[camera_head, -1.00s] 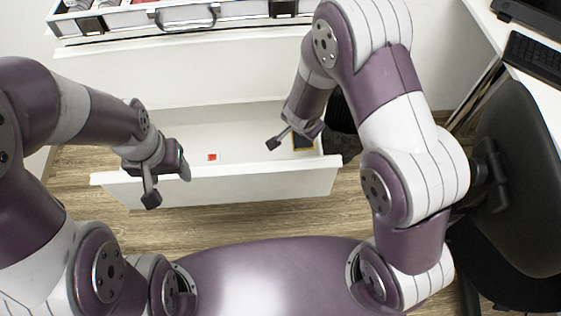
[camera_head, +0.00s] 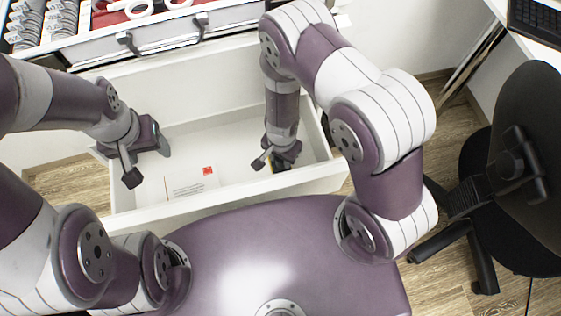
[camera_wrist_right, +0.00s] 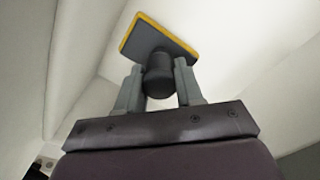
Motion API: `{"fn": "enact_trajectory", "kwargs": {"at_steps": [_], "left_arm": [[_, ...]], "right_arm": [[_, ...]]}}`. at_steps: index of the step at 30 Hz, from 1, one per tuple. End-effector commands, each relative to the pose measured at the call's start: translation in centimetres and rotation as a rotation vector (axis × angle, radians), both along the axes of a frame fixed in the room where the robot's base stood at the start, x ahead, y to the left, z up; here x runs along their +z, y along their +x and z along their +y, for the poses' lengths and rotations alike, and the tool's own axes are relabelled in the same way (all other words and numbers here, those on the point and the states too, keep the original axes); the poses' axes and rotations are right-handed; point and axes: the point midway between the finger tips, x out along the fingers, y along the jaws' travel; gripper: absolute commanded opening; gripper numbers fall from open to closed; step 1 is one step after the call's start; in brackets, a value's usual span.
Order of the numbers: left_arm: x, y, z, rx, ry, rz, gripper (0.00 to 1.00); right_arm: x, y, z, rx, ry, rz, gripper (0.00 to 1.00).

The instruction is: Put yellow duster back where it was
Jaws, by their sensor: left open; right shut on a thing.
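The yellow duster (camera_wrist_right: 157,40) is a dark grey board with a yellow edge and a dark knob handle. In the right wrist view the fingers of my right gripper (camera_wrist_right: 160,90) are shut on the knob. In the head view my right gripper (camera_head: 274,158) is inside the open white drawer (camera_head: 235,193), near its right end. The duster is mostly hidden there, and I cannot tell whether it touches the drawer floor. My left gripper (camera_head: 147,162) is open and empty, over the drawer's left end.
A white paper with a red square (camera_head: 193,184) lies in the drawer. A case with a handle (camera_head: 165,35) and red contents stands above, behind the drawer. A black chair (camera_head: 520,170) and a desk with a keyboard (camera_head: 535,25) are at right. The drawer's middle is mostly free.

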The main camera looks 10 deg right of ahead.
Motion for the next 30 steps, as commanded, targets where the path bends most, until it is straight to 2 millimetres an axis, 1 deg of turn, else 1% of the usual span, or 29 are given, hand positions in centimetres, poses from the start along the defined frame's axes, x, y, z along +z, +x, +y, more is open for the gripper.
{"fn": "enact_trajectory", "kwargs": {"at_steps": [1,3,7,12,13,14,15,23,25,26,28,30], "left_arm": [[-1.1,0.0,0.0,0.0,0.0,0.0,0.62],[-1.7,0.0,0.0,0.0,0.0,0.0,0.62],[-1.4,0.0,0.0,0.0,0.0,0.0,0.62],[-1.6,0.0,0.0,0.0,0.0,0.0,0.62],[-1.6,0.0,0.0,0.0,0.0,0.0,0.62],[-1.5,0.0,0.0,0.0,0.0,0.0,0.62],[-1.5,0.0,0.0,0.0,0.0,0.0,0.62],[-1.5,0.0,0.0,0.0,0.0,0.0,0.62],[-1.0,0.0,0.0,0.0,0.0,0.0,0.62],[-0.7,0.0,0.0,0.0,0.0,0.0,0.62],[0.3,0.0,0.0,0.0,0.0,0.0,0.62],[1.6,0.0,0.0,0.0,0.0,0.0,0.62]], "right_arm": [[-1.5,-0.1,0.0,0.0,0.0,0.001,0.0],[-2.6,0.0,0.0,0.001,-0.001,0.001,0.0],[-2.4,0.0,0.0,0.002,-0.001,-0.001,0.0],[-2.7,0.0,0.0,0.001,-0.001,-0.001,0.0],[-2.7,0.0,0.0,0.001,-0.001,-0.001,0.4],[-2.6,0.0,0.0,0.001,-0.001,-0.001,0.49],[-2.6,0.0,0.0,0.001,-0.001,-0.001,0.62],[-2.5,0.0,0.0,0.001,-0.001,-0.001,0.62],[-2.0,0.0,0.0,0.001,-0.001,-0.001,0.62],[-1.5,0.0,0.0,0.001,0.0,-0.001,0.62],[0.1,0.0,0.0,0.0,0.0,-0.001,0.62],[2.2,0.0,0.0,0.0,0.0,-0.001,0.62]]}}
